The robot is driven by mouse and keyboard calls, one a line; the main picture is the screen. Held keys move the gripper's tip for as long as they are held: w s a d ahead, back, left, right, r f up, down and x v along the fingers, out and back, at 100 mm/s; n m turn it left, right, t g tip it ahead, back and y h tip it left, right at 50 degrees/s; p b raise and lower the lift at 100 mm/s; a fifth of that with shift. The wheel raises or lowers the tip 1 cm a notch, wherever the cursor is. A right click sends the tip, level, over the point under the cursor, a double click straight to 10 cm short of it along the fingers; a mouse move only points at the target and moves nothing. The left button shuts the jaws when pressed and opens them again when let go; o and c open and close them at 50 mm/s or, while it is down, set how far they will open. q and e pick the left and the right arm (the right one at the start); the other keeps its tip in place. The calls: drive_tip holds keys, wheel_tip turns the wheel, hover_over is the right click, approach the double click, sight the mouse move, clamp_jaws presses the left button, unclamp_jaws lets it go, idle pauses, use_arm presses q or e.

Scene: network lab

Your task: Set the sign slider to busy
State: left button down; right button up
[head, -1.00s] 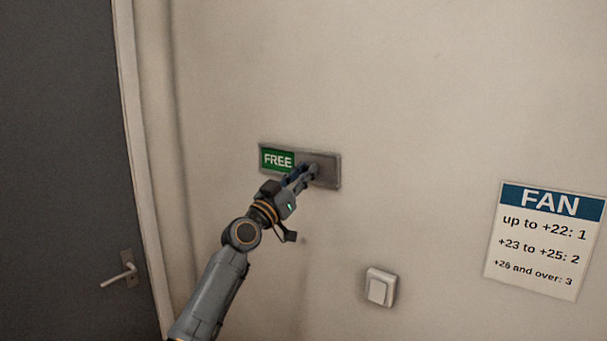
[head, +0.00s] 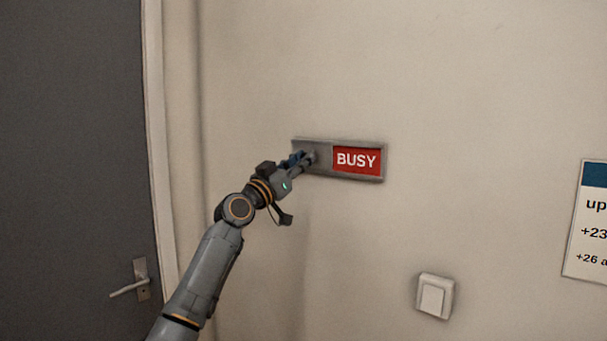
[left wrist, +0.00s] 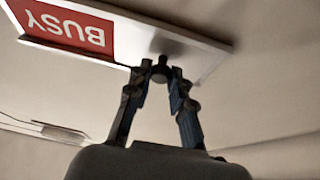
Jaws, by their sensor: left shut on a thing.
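The sign (head: 358,178) is a grey plate on the wall, with a red field (head: 357,160) reading BUSY at its right. The slider's grey cover is over the left part of the sign, and no green field shows. My left gripper (head: 308,158) is at the cover, shut on the slider's knob. In the left wrist view, the two fingers (left wrist: 160,78) close around the small dark knob (left wrist: 160,65), beside the red BUSY field (left wrist: 72,28). My right gripper is not in view.
A white wall switch (head: 435,296) is below and right of the sign. A fan notice (head: 592,225) is cut off at the right edge. A dark door (head: 70,150) with a lever handle (head: 132,285) stands at the left.

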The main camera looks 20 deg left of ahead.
use_arm(q)
drive_tip(key=shift+a, duration=0.6)
drive_tip(key=shift+d+r, duration=0.15)
drive_tip(key=shift+d, duration=0.15)
drive_tip(key=shift+d+r, duration=0.1)
drive_tip(key=shift+d, duration=0.05)
drive_tip(key=c, duration=1.4)
unclamp_jaws()
drive_tip(key=shift+o, duration=1)
drive_tip(key=shift+a, duration=0.2)
drive_tip(key=v, duration=1.2)
drive_tip(key=shift+f, duration=0.2)
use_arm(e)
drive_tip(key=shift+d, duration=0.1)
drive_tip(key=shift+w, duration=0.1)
